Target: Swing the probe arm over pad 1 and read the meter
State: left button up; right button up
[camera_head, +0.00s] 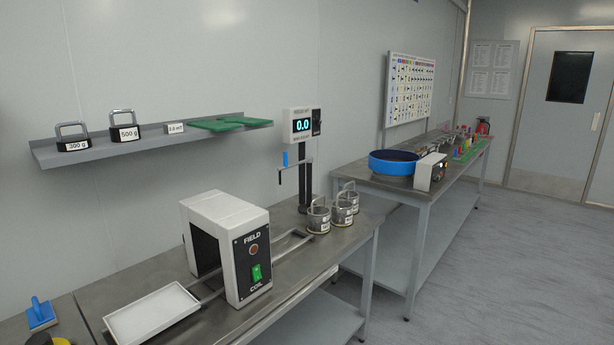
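The meter (302,126) is a white box with a lit screen reading 0.0, on a dark post (305,185) at the back of the near bench. The probe arm (296,164) is a thin bar with a blue grip (285,159). It reaches left from the post, and a thin rod hangs from its left end. Several metal canisters with wire handles (342,212) stand right of the post. I cannot make out which spot is pad 1; no readable pad label shows. Neither of my grippers is in view.
A white field coil box (225,245) with a green switch and a white tray (152,312) stand at the near bench's front left. A wall shelf (90,155) holds weights. A blue round bowl (393,161) sits on the far bench. The floor at right is clear.

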aim_at(294, 165)
jog(key=i+l+u, duration=0.2)
jog(key=u, duration=0.2)
jog(key=i+l+u, duration=0.25)
jog(key=u, duration=0.15)
jog(key=i+l+u, duration=0.1)
jog(key=l+u, duration=0.3)
jog(key=i+l+u, duration=0.15)
jog(key=l, duration=0.25)
jog(key=i+l+u, duration=0.15)
jog(key=l, duration=0.3)
jog(key=i+l, duration=0.1)
jog(key=l, duration=0.5)
jog(key=i+l+u, duration=0.1)
jog(key=l, duration=0.45)
jog(key=i+l+u, duration=0.1)
jog(key=l, duration=0.5)
